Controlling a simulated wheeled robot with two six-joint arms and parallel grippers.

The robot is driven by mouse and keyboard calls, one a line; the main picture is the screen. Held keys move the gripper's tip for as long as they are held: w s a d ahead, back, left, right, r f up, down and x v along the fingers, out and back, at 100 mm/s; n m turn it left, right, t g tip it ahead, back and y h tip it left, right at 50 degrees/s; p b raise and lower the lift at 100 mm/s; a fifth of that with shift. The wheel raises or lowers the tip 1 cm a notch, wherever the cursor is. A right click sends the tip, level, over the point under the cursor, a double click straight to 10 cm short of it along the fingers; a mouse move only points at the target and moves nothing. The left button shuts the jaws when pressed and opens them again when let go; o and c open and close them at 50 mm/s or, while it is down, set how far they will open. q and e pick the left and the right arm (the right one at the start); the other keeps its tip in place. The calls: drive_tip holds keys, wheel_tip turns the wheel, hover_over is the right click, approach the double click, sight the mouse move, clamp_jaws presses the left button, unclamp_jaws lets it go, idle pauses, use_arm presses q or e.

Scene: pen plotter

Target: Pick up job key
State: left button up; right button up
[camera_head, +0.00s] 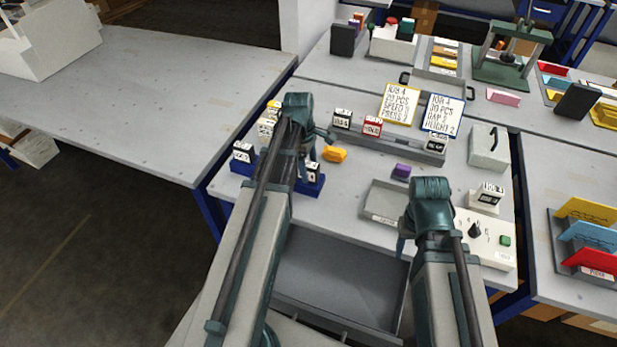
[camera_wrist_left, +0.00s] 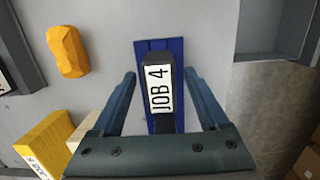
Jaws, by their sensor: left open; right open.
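The job key, a black block with a white "JOB 4" label (camera_wrist_left: 159,88), stands in a blue holder (camera_wrist_left: 150,46) in the left wrist view. My left gripper (camera_wrist_left: 160,76) is open, with one finger on each side of the key and a gap on both sides. In the head view the left gripper (camera_head: 313,150) is over the blue holder (camera_head: 312,187), and my arm partly hides the key. My right gripper (camera_head: 403,236) is open and empty beside the grey tray.
A yellow piece (camera_head: 334,155) lies near the left gripper. Another blue holder (camera_head: 243,166) stands to the left. The grey tray (camera_head: 378,214), a purple piece (camera_head: 401,171) and a control box (camera_head: 486,236) are to the right. Job cards (camera_head: 399,103) stand behind.

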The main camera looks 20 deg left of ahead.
use_arm(q)
wheel_tip(320, 180, down, 2)
drive_tip(key=shift+d+f+b, duration=0.15)
drive_tip(key=shift+f+b, duration=0.05)
drive_tip(key=shift+b, duration=0.45)
drive_tip(key=shift+r, duration=0.1)
clamp_jaws()
